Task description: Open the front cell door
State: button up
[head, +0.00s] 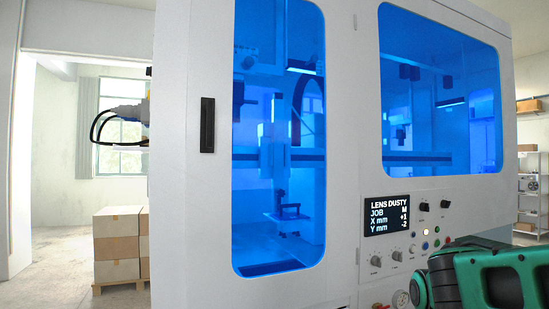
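The front cell door (178,190) is the tall light-grey panel with a rounded blue window (303,185) on the machine's front. It looks shut. Its black recessed handle (207,125) is on the left part of the door, beside the window. A green and black part of my arm shows at the lower right, in front of the machine. My gripper itself is not in view, so its state does not show.
Right of the door are a wide blue window (440,95), a small display (390,215) reading "LENS DUSTY" and several knobs. Stacked cartons (117,247) stand on a pallet at left. Shelves (533,185) stand at far right. Floor shows free left of the cartons.

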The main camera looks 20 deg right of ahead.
aim_at(271, 175)
jog(key=k, duration=1.3)
jog(key=z, duration=0.55)
jog(key=i, duration=1.6)
jog(key=u, duration=0.1)
